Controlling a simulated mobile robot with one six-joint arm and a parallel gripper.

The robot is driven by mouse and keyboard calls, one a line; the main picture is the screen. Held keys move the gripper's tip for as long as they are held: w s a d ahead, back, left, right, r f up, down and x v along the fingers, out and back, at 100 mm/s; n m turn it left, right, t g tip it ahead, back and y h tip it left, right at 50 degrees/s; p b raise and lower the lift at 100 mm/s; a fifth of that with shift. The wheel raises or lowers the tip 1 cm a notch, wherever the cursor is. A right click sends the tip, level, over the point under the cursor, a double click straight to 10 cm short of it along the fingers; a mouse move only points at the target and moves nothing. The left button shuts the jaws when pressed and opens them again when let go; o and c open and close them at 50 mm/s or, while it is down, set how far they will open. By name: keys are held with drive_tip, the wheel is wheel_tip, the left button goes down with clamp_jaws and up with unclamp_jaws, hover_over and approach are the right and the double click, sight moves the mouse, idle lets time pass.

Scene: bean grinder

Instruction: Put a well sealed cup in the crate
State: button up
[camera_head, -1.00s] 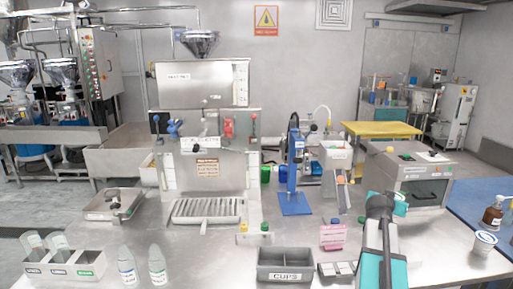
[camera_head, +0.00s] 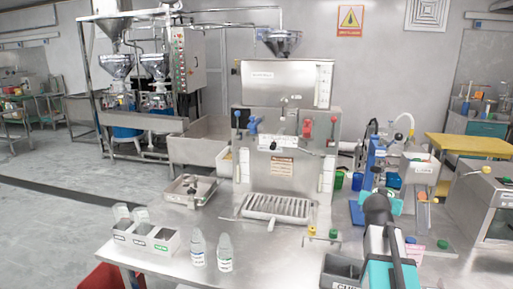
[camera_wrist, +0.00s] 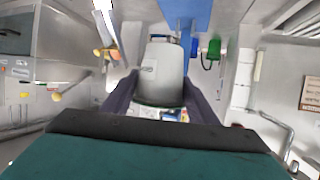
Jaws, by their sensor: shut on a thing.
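In the wrist view my gripper (camera_wrist: 162,88) has its two dark fingers closed on the sides of a pale grey-white cup (camera_wrist: 163,62). The cup has a small dark mark on its wall. I cannot tell from these views how well it is sealed. In the head view my gripper (camera_head: 388,192) is over the right part of the bench, and the held cup is hidden behind my wrist. A red container (camera_head: 103,277), perhaps the crate, shows only partly at the bottom left edge, below the bench; its inside is hardly visible.
A dark cups bin (camera_head: 338,272) lies beside my arm. A blue stand (camera_head: 368,165) is behind it. Open floor (camera_head: 35,225) lies left.

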drive_tip(key=w+a+r+n+t+y, duration=0.1)
drive_tip(key=a+n+y, duration=0.5)
drive_tip(key=a, duration=2.3)
drive_tip(key=shift+w+r+n+t+y, duration=0.3)
drive_tip(key=shift+r+t+y, duration=0.15)
drive_tip(key=shift+t+y, duration=0.25)
drive_tip(key=shift+a, duration=0.1)
